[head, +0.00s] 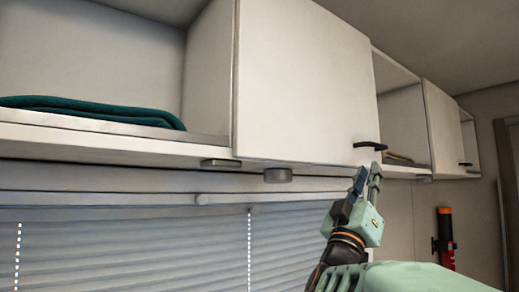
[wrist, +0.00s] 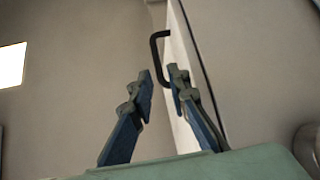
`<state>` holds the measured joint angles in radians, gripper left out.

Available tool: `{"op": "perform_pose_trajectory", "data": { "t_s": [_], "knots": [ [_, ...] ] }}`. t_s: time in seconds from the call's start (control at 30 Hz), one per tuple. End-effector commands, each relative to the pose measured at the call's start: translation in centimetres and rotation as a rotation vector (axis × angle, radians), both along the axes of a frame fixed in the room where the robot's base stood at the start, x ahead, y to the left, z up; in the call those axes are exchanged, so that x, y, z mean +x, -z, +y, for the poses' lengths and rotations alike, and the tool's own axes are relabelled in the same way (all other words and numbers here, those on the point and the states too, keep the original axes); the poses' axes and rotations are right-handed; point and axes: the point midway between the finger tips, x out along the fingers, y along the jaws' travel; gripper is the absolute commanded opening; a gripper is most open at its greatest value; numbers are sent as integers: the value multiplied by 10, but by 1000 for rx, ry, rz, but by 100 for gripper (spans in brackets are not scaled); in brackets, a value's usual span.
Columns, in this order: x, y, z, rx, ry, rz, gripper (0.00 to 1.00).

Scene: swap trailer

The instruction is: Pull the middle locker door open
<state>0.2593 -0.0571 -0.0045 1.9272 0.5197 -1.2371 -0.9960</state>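The large white locker door (head: 300,80) fills the middle of the head view and looks shut. Its black bar handle (head: 370,146) is at the lower right corner. My gripper (head: 368,172) is just below the handle in the head view. Contact between fingers and handle cannot be told.
An open locker with a folded green cloth (head: 90,109) is at left. Another open locker (head: 402,120) is right of the door, then a smaller white door (head: 443,130). Blinds (head: 130,250) hang below. A black and orange cylinder (head: 445,235) is on the right wall.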

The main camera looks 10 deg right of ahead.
Motion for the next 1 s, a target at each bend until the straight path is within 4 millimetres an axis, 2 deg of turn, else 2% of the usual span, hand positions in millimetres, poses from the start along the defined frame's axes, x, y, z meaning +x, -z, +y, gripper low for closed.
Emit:
{"op": "perform_pose_trajectory", "data": {
  "t_s": [0.17, 0.6, 0.8, 1.0],
  "knots": [
    [-1, -10, -6, -4, 16, -13, 16],
    [31, -66, -53, -4, 16, -11, 16],
    [38, -76, -63, -4, 13, -11, 16],
    [39, -77, -65, -5, 13, -11, 16]
  ]
}}
